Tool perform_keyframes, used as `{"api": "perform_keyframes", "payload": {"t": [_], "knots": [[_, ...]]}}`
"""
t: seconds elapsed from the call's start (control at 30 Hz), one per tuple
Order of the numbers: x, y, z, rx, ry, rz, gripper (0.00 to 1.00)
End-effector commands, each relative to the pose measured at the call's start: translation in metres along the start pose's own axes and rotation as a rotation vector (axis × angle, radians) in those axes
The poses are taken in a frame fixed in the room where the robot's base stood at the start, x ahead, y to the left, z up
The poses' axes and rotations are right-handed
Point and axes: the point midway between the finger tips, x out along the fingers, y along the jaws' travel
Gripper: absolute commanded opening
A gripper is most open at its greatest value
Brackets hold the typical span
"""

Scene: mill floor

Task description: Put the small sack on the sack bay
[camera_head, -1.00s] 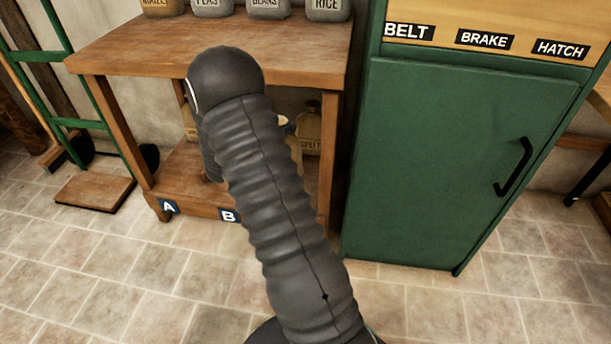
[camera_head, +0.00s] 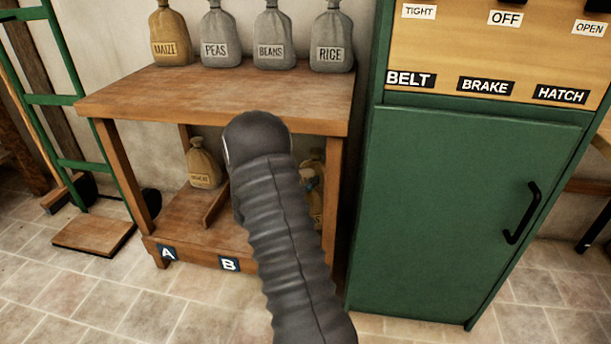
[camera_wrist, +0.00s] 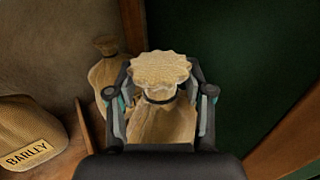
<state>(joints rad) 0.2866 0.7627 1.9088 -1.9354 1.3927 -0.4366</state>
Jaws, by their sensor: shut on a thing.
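In the wrist view my gripper (camera_wrist: 161,92) is shut on a tan small sack (camera_wrist: 160,125), its fingers on either side of the tied neck below the frilled top. No label shows on this sack. In the head view my arm hides most of the gripper and what it holds, in front of the right part of the lower shelf. The low wooden shelf (camera_head: 207,252) under the table carries the tags A (camera_head: 166,253) and B (camera_head: 229,264), with a wooden divider (camera_head: 216,206) between the two bays. I cannot tell whether the held sack touches the shelf.
A tan sack (camera_head: 204,166) stands in bay A. Another tan sack (camera_wrist: 107,72) stands behind the held one, and a BARLEY sack (camera_wrist: 30,135) is at left. Several labelled sacks stand on the tabletop (camera_head: 200,95). A green cabinet (camera_head: 450,200) stands close at right.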

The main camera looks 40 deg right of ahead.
Motion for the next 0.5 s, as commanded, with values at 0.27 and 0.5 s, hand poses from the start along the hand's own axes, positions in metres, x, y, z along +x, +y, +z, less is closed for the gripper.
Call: {"api": "perform_keyframes", "payload": {"t": [0.27,0.5], "knots": [[0.000,0.001,-0.023,0.001,-0.003,0.001,0.00],[0.000,0.001,-0.035,0.004,-0.005,0.001,0.00]]}}
